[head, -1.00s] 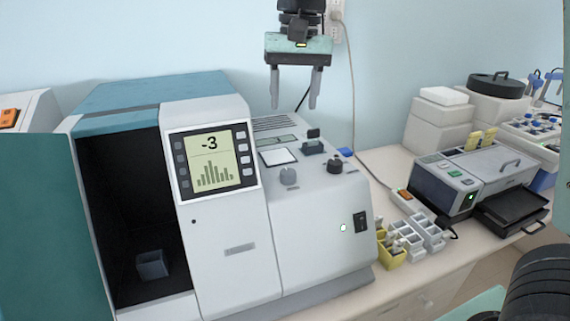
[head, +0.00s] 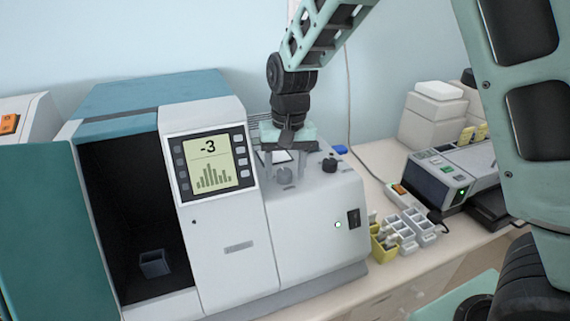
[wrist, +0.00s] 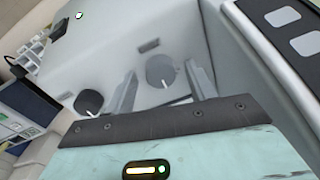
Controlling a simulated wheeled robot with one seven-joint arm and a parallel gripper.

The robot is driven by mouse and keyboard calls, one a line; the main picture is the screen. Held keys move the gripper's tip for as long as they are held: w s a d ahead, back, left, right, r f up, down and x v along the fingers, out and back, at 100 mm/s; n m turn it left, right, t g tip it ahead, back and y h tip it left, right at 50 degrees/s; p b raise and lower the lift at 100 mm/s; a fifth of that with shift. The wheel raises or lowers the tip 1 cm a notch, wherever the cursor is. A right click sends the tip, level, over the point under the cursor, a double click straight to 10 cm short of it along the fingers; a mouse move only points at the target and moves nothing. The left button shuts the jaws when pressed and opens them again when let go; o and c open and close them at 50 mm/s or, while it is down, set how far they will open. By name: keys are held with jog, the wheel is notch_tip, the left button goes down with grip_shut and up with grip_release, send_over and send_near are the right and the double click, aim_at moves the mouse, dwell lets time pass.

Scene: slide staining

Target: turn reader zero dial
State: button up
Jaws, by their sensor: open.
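The reader (head: 235,230) is a white and teal bench machine with a screen (head: 212,163) reading -3 above a bar graph. A grey dial (head: 285,176) with a pale pointer line sits on its sloped right panel, and a black dial (head: 329,165) sits to its right. No readable label tells which is the zero dial. My gripper (head: 284,170) points down over the grey dial, open. In the wrist view the grey dial (wrist: 160,69) appears between the two spread fingers, and the black dial (wrist: 88,101) lies outside them. I cannot tell whether a finger touches the grey dial.
The reader's dark chamber (head: 140,200) stands open at left, with a small grey holder (head: 154,263) inside. A rocker switch (head: 353,217) and a lit green light (head: 338,225) are on the front. Yellow and grey racks (head: 405,232) and another instrument (head: 450,175) stand to the right.

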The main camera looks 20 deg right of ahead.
jog(key=c, duration=1)
jog(key=shift+o, duration=0.2)
jog(key=shift+m, duration=0.3)
jog(key=m+p, duration=0.2)
jog(key=m, duration=0.2)
jog(key=shift+r, duration=0.1)
jog(key=shift+m+p, duration=1.15)
jog(key=shift+m, duration=0.95)
jog(key=o, duration=1)
jog(key=shift+c, duration=0.2)
